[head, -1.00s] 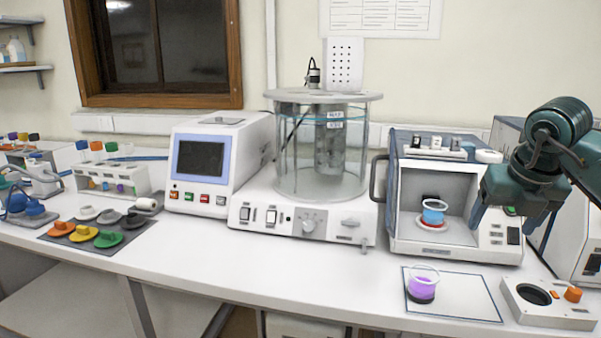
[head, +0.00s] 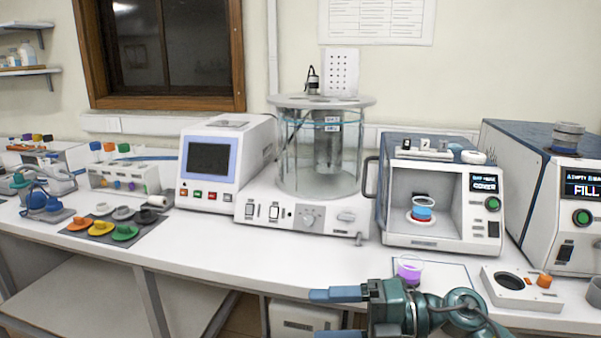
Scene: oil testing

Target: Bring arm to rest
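My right arm comes in from the bottom right, low in front of the bench (head: 290,270). Its gripper (head: 318,314) points left at the bench's front edge. Its two blue fingers are apart, with nothing seen between them. The lower finger is partly cut by the picture's bottom edge. My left arm and gripper are out of view.
A cup of purple liquid (head: 409,271) stands on the mat just behind my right gripper. A cup with blue liquid (head: 422,214) sits inside the open-fronted machine (head: 393,232). A white unit with a round hole (head: 535,295) is to the right.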

